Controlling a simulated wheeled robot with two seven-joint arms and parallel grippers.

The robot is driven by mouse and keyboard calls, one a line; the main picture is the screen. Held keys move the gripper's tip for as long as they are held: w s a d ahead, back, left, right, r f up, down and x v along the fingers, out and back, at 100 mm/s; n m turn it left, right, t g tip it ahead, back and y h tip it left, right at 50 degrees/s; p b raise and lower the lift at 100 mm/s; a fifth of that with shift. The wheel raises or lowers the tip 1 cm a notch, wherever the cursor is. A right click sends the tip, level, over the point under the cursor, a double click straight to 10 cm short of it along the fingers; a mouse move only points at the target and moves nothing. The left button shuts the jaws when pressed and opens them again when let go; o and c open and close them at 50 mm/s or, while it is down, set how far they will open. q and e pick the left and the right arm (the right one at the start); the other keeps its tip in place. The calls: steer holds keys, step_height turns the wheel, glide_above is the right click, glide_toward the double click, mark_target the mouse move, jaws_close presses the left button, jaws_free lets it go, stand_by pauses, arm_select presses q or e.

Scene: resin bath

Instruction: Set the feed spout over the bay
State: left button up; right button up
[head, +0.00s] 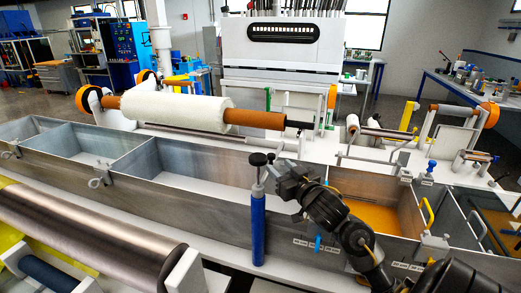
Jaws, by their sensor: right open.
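A long grey metal bath (180,185) runs across the view, split by walls into several bays. One bay right of centre holds amber resin (378,216); the long bay left of it looks empty and pale inside. A blue upright post (258,228) with black knobs at its top stands at the bath's front wall; I cannot tell whether it carries the feed spout. My right gripper (279,181) is open, just right of the post's top and above the front wall. Whether it touches the post is unclear. My left gripper is not in view.
A large metal roller (90,235) lies in front at the left. A white roll on a brown core (178,111) spans behind the bath. Yellow handles (427,212) and brackets stick up at the right. A white machine (281,50) stands behind.

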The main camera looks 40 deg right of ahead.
mark_target(269, 154)
steer(key=w, duration=0.2)
steer(key=w+d+p, duration=0.1)
steer(key=w, duration=0.2)
steer(key=w+d, duration=0.1)
steer(key=w, duration=0.1)
steer(key=shift+w+d+r, duration=0.1)
steer(key=shift+w+r, duration=0.1)
steer(key=shift+r, duration=0.05)
steer(key=shift+w, duration=0.3)
steer(key=shift+w+d+p, duration=0.1)
steer(key=shift+w+p, duration=0.2)
steer(key=shift+w, duration=0.05)
steer(key=shift+w+f, duration=0.15)
steer(key=shift+w, duration=0.15)
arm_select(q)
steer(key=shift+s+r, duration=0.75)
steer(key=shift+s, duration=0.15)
arm_select(e)
jaws_close()
